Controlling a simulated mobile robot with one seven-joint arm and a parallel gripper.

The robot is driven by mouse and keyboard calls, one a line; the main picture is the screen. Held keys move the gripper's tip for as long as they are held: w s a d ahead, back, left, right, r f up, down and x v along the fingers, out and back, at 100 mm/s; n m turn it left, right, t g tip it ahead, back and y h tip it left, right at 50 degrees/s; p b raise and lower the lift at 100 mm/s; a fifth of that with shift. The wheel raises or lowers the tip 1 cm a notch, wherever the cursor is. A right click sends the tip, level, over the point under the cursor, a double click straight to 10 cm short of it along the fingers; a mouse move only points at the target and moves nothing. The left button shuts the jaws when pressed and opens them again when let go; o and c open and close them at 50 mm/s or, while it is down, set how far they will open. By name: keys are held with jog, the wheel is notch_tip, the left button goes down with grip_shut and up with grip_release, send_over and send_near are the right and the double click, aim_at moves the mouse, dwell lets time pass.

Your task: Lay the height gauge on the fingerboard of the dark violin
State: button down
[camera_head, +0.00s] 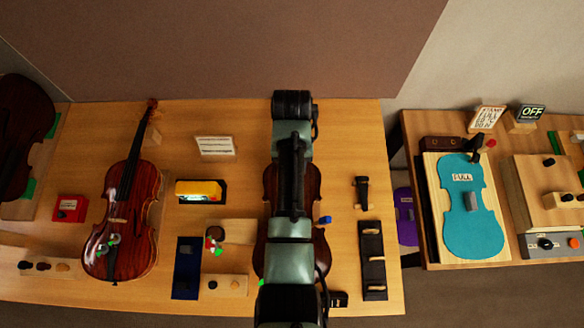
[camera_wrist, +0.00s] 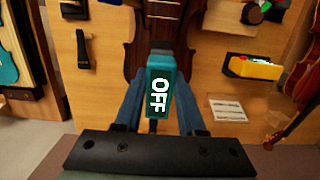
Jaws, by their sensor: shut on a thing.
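My gripper (camera_wrist: 160,88) is shut on the height gauge, a teal block with a lit face reading "OFF" (camera_wrist: 159,82), in the wrist view. Beyond it lies a dark brown violin (camera_wrist: 195,20) with its strings and fingerboard (camera_wrist: 156,20) in line with the gauge. I cannot tell whether the gauge touches the fingerboard or hangs above it. In the head view my arm covers the middle of this violin (camera_head: 273,181), and the gripper and gauge are hidden.
A red-brown violin (camera_head: 124,215) lies to the left, with a very dark one (camera_head: 22,135) at the edge. A teal violin shape (camera_head: 468,205) lies on the right bench.

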jog(key=shift+f+b, duration=1.9)
jog(key=shift+f, duration=0.95)
jog(key=shift+p, duration=0.6)
jog(key=shift+f+b, duration=1.8)
jog(key=shift+f, duration=0.55)
jog(key=shift+c, duration=2.1)
grip_release()
jog(key=r, duration=0.4)
jog(key=w+r, duration=0.1)
jog(key=r, duration=0.7)
jog(key=shift+w, duration=0.15)
jog(key=shift+r+p, duration=0.55)
jog(key=shift+p, duration=0.15)
jog(key=shift+w, duration=0.1)
